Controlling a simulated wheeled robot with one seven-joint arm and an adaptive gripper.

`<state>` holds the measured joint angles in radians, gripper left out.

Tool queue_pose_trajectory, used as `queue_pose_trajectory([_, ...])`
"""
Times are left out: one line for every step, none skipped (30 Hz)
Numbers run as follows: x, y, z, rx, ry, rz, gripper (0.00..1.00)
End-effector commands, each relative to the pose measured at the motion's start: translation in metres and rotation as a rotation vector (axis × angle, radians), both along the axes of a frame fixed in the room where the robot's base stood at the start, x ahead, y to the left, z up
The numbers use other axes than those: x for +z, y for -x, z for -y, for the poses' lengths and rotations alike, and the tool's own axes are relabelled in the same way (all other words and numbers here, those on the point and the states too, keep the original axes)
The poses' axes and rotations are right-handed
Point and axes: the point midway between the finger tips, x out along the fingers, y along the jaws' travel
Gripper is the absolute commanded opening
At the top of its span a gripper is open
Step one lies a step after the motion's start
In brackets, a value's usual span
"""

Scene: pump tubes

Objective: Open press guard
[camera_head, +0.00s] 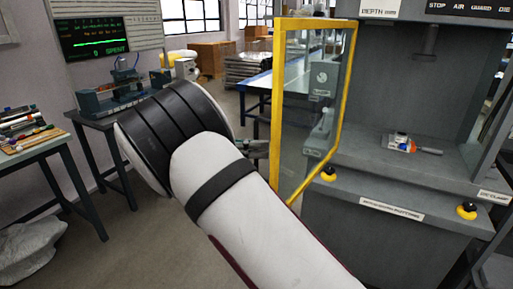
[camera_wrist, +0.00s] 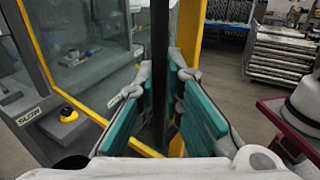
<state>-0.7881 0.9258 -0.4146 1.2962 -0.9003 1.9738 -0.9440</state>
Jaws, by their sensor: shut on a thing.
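The press guard (camera_head: 348,95) is a clear panel in a yellow frame. In the head view it stands swung out at the left side of the grey press (camera_head: 400,185), whose front opening is uncovered. The wrist view also shows the yellow frame (camera_wrist: 36,50). My gripper (camera_wrist: 160,82) has its two teal-padded fingers on either side of a dark upright bar (camera_wrist: 160,35), which looks like the guard's handle, and is shut on it. In the head view my arm hides most of my gripper; only a bit shows beside the guard's lower left edge.
A small tool with an orange part (camera_head: 400,143) lies on the press bed. Yellow-collared black buttons (camera_head: 467,210) sit on the press front. A bench with a fixture (camera_head: 115,100) and a table with tubes (camera_head: 25,140) stand at left. Floor between is clear.

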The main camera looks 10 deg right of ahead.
Motion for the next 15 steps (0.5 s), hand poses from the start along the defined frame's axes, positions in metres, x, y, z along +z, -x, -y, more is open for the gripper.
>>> queue_pose_trajectory([-0.0005,0.0013,-0.0021,0.0,-0.003,-0.004,0.0])
queue_pose_trajectory([-0.0005,0.0013,-0.0021,0.001,-0.002,-0.004,0.0])
queue_pose_trajectory([-0.0005,0.0013,-0.0021,0.001,-0.002,-0.004,0.0])
queue_pose_trajectory([-0.0005,0.0013,-0.0021,0.001,-0.003,-0.004,0.13])
queue_pose_trajectory([-0.0005,0.0013,-0.0021,0.001,-0.003,-0.004,0.2])
queue_pose_trajectory([-0.0004,0.0011,-0.0019,0.001,-0.002,-0.003,0.29])
queue_pose_trajectory([-0.0004,0.001,-0.0018,0.001,-0.002,-0.003,0.3])
queue_pose_trajectory([-0.0003,0.0009,-0.0016,0.001,-0.002,-0.003,0.3])
queue_pose_trajectory([-0.0003,0.0008,-0.0014,0.001,-0.001,-0.002,0.3])
queue_pose_trajectory([-0.0002,0.0006,-0.0012,0.001,-0.001,-0.002,0.3])
queue_pose_trajectory([-0.0002,0.0005,-0.001,0.001,-0.001,-0.002,0.3])
queue_pose_trajectory([-0.0001,0.0005,-0.0009,0.001,-0.001,-0.001,0.3])
queue_pose_trajectory([-0.0001,0.0005,-0.0008,0.001,-0.001,-0.001,0.3])
queue_pose_trajectory([-0.0001,0.0004,-0.0008,0.001,-0.001,-0.001,0.3])
queue_pose_trajectory([-0.0001,0.0002,-0.001,0.001,-0.001,-0.001,0.3])
